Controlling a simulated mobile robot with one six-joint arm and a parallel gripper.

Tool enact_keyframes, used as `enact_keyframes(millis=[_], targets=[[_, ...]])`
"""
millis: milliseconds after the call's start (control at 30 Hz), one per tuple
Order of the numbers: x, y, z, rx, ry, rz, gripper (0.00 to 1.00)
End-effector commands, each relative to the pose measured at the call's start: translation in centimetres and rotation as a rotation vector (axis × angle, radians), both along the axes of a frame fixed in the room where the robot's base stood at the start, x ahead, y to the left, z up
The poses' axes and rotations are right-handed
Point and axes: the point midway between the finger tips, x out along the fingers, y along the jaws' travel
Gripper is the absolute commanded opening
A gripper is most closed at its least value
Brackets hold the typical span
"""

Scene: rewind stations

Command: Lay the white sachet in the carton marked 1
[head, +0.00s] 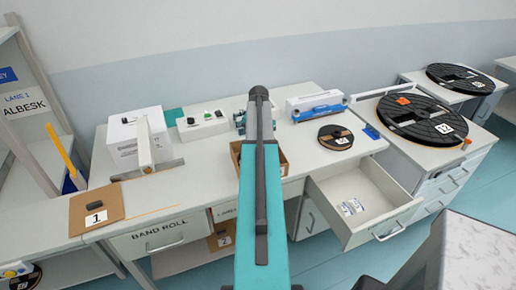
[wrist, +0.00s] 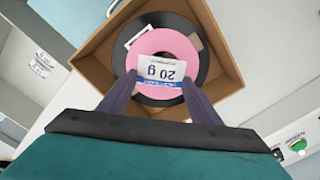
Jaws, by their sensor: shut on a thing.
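My gripper (wrist: 163,88) is shut on a white sachet (wrist: 160,69) printed "20 g" with a blue band, in the wrist view. The sachet is over an open brown carton (wrist: 90,48) that holds a black reel with a pink face (wrist: 160,35). I cannot tell whether the sachet touches the reel. In the head view my arm hides the gripper and sachet; part of the open carton (head: 284,168) shows beside it. No number shows on this carton. A brown cardboard piece marked 1 (head: 112,203) is at the far left bench.
An open drawer (head: 340,222) at the right holds more white sachets (head: 352,206). A small black reel (head: 335,138) and a blue-and-white box (head: 316,104) stand on the bench. A large black reel (head: 420,118) is farther right. A white box (head: 135,130) stands left.

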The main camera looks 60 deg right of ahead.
Motion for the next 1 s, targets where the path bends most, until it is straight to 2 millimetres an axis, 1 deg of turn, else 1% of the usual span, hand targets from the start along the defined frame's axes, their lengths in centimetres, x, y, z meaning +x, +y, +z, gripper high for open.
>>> enact_keyframes(millis=[367, 400, 467, 500, 833, 1000], targets=[[0.0, 0.0, -0.8, 0.0, 0.0, -0.001, 0.37], [0.0, 0.0, -0.7, 0.0, 0.0, -0.001, 0.64], [0.0, 0.0, -0.7, 0.0, 0.0, -0.001, 0.74], [0.0, 0.0, -0.7, 0.0, 0.0, -0.001, 0.76], [0.0, 0.0, -0.6, 0.0, 0.0, -0.001, 0.76], [0.0, -0.1, 0.3, -0.001, 0.0, -0.001, 0.76]])
